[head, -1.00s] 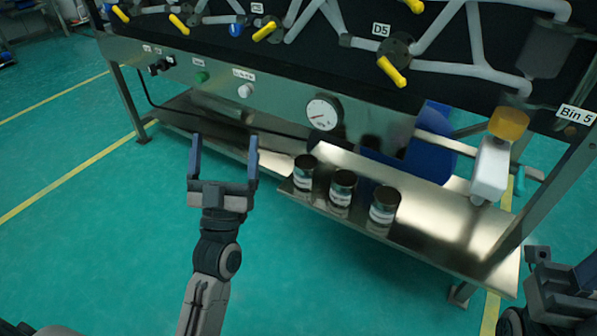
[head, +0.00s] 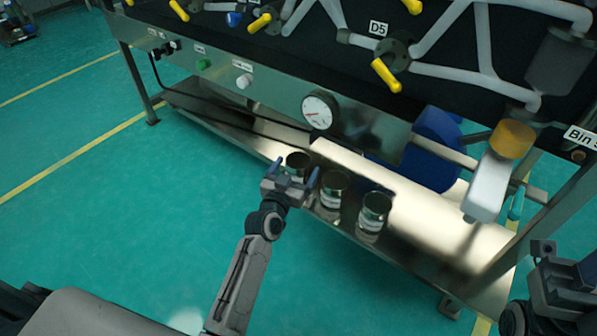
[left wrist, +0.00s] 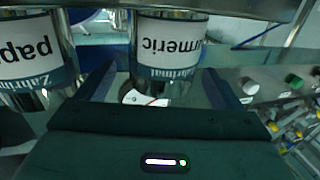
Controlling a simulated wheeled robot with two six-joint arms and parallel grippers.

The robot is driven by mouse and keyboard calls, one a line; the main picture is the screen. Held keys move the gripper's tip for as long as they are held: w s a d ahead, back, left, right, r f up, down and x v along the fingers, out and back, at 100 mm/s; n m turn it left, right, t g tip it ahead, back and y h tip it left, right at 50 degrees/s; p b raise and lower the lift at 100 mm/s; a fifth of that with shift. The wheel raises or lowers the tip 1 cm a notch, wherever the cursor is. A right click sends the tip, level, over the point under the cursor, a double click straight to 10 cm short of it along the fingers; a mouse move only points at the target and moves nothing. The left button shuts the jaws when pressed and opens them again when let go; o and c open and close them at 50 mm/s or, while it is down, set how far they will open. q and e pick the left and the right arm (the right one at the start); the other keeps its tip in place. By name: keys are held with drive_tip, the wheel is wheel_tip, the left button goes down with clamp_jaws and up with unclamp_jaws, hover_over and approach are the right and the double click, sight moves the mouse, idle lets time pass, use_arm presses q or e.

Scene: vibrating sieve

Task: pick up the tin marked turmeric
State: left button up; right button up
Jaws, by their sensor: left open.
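The tin labelled "pap…" (left wrist: 28,50) stands close beside the turmeric tin; it is the middle tin (head: 333,190) in the head view. A third tin (head: 374,213) stands to its right. A pressure gauge (head: 319,111) and the machine panel are above and behind. The shelf's right part (head: 440,235) is bare.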

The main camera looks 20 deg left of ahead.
sight(303, 154)
use_arm(q)
drive_tip(key=w, duration=0.3)
drive_tip(key=shift+w, duration=0.2)
drive_tip(key=shift+c, duration=0.2)
drive_tip(key=c, duration=1)
drive_tip(key=shift+c, duration=0.2)
drive_tip(key=shift+r, duration=0.2)
